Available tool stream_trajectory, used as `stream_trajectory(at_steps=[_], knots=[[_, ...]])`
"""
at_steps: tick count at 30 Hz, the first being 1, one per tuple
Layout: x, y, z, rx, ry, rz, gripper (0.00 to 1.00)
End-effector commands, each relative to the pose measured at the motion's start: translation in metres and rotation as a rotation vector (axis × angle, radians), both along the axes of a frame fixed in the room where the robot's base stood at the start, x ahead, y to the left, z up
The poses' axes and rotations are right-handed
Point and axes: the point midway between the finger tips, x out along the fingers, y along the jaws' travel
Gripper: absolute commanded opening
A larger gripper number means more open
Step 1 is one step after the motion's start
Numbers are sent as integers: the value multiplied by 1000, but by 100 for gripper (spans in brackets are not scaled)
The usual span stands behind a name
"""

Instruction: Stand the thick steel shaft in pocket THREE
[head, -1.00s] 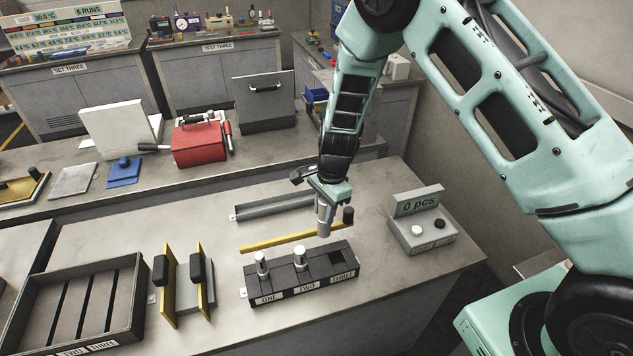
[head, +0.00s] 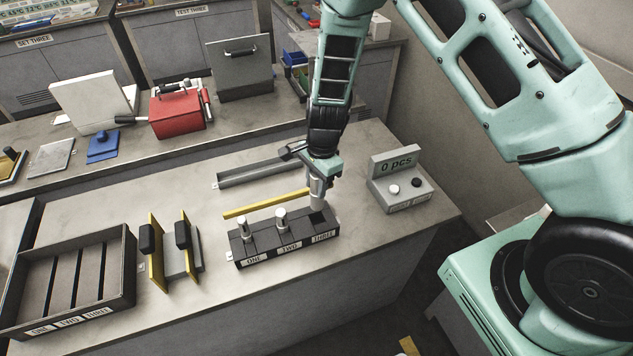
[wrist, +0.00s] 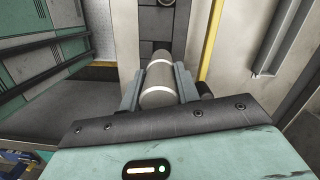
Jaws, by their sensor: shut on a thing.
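The thick steel shaft (head: 317,192) is a bright metal cylinder held upright in my gripper (head: 321,178). In the wrist view the shaft (wrist: 160,88) lies between the two grey fingers of my gripper (wrist: 159,90), which are shut on it. The dark fixture block (head: 286,252) has pockets labelled ONE, TWO and THREE. Steel shafts stand in pocket ONE (head: 244,229) and pocket TWO (head: 281,218). The held shaft's lower end is at the back edge of pocket THREE (head: 320,218); I cannot tell whether it has entered.
A yellow strip (head: 262,204) and a grey channel (head: 258,175) lie behind the block. A "0 pcs" button box (head: 397,185) stands to the right. Yellow plates with black handles (head: 157,268) and a slotted tray (head: 128,285) are to the left. The bench front is clear.

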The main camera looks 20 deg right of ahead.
Motion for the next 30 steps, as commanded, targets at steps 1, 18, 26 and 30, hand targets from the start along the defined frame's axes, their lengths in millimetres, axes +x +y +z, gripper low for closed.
stream_trajectory(at_steps=[1,18,26,30], knots=[[1,0,-3,0,-1,0,0],[0,0,-34,1,0,-1,0],[0,0,-47,0,-1,-1,0],[1,0,-50,0,-1,0,0]])
